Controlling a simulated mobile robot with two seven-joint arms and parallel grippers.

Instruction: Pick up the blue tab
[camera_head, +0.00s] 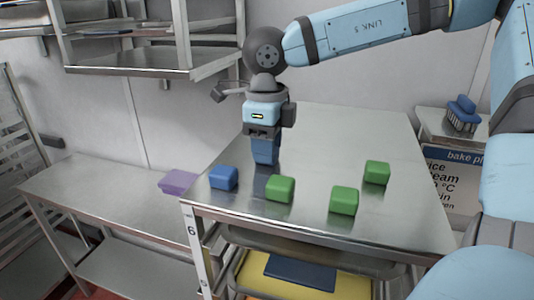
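A blue tab (223,178), shaped like a small block, lies near the left front edge of the steel table (310,130). My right gripper (265,160) points down over the table, to the right of the blue tab and a little behind it. It is apart from that tab. Its lower end shows as one blue block shape, and I cannot tell whether its fingers are open or shut. My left gripper is not in view.
Green blocks lie to the right: one (280,189) close by, one (344,200) near the front edge, one (377,172) farther back. A purple block (177,182) sits on the lower left counter (110,196). The table's back is clear. A shelf (140,70) hangs at upper left.

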